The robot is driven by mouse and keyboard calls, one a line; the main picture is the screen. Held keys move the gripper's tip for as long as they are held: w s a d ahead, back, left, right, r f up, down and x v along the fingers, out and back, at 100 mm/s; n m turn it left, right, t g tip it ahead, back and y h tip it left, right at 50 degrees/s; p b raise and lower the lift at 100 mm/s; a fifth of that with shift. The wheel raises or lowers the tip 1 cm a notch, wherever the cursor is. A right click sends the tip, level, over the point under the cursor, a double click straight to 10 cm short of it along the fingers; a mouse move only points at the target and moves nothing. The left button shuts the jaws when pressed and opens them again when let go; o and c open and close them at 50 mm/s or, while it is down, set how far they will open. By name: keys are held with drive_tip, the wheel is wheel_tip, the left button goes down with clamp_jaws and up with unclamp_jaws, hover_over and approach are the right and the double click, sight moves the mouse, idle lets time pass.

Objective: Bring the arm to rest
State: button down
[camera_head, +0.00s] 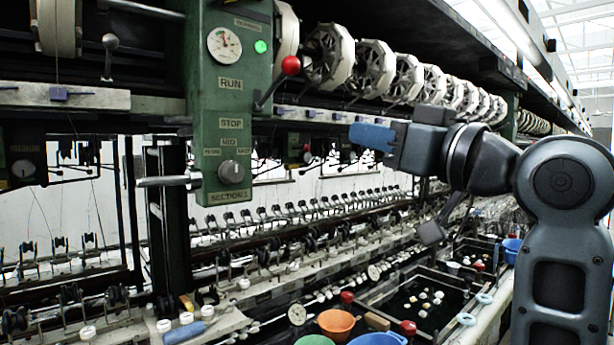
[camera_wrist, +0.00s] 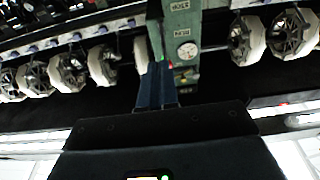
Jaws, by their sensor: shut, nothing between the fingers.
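My arm (camera_head: 562,190) reaches in from the right in the head view, bent at a large joint. My gripper (camera_head: 372,137) points left with its blue fingers together and holds nothing. It is in front of the reeling machine, right of the green control post (camera_head: 231,100) and apart from it as far as I can tell. In the wrist view the blue fingers of my gripper (camera_wrist: 156,85) show side by side, with the green post (camera_wrist: 185,25) behind them. The wrist picture looks upside down or strongly rolled.
A red-knobbed lever (camera_head: 290,66) and a metal handle (camera_head: 165,181) stick out from the post. A row of reels (camera_head: 370,68) runs along the top. Below stand a dark basin (camera_head: 425,300) with cocoons, an orange bowl (camera_head: 336,323) and a blue bowl (camera_head: 378,339).

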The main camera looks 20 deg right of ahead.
drive_tip(key=s+f+m+g+h, duration=0.1)
drive_tip(key=s+f+m+h, duration=0.25)
drive_tip(key=f, duration=1.25)
drive_tip(key=s+f+m+h, duration=0.25)
drive_tip(key=s+f, duration=0.25)
drive_tip(key=f, duration=1.1)
drive_tip(key=s+a+f+g, duration=0.2)
drive_tip(key=s+f, duration=0.7)
drive_tip(key=s, duration=0.4)
drive_tip(key=s+a+f+n+g, duration=0.1)
drive_tip(key=s+n, duration=0.1)
drive_tip(key=s, duration=1.4)
drive_tip(key=shift+s+a+f, duration=0.25)
drive_tip(key=shift+s, duration=0.15)
